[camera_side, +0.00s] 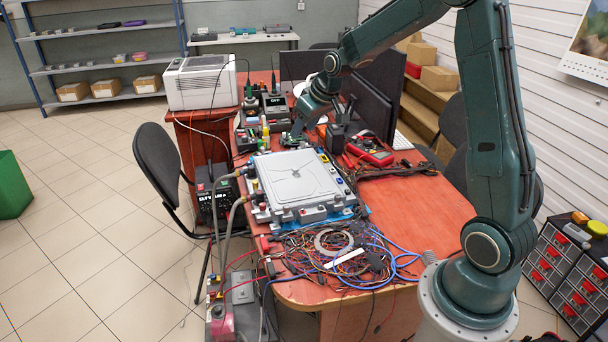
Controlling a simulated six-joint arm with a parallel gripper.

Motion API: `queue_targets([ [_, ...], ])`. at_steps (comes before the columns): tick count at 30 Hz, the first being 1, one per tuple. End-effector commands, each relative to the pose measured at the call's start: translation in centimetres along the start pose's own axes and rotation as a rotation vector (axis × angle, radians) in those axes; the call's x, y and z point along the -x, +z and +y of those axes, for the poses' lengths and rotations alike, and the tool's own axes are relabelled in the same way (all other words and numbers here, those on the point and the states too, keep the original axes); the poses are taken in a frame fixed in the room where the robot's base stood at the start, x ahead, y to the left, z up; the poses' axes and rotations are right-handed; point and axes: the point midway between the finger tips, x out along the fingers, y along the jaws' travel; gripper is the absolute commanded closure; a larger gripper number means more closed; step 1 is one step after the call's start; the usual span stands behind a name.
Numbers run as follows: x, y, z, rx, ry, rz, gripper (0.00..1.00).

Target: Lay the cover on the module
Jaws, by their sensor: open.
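A grey plate with raised lines, which looks like the cover (293,177), lies flat on top of the module (312,214) on the red-brown table. Whether it is fully seated all round is too small to tell. Two grey hoses (217,205) run to the module's left side. My gripper (296,139) is open, pointing down just behind the far edge of the cover, apart from it. Its fingertips are small and dark against the clutter, and I see nothing held in it.
A tangle of coloured wires (335,250) covers the table in front of the module. The table (425,205) is clear at right. A black chair (160,165) stands left.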

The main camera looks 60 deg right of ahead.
Motion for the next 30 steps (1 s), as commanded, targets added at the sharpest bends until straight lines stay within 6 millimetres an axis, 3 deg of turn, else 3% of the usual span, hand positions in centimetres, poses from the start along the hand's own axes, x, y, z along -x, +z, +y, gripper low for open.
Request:
queue_targets([
  [3,3.5,0.6,-2.5,0.019,-0.004,0.002,0.54],
  [14,12.3,5.0,-8.4,0.059,-0.022,-0.005,0.54],
  [21,17.1,9.3,-11.3,0.081,-0.035,-0.007,0.54],
  [30,21.5,15.9,-13.6,0.101,-0.055,-0.008,0.54],
])
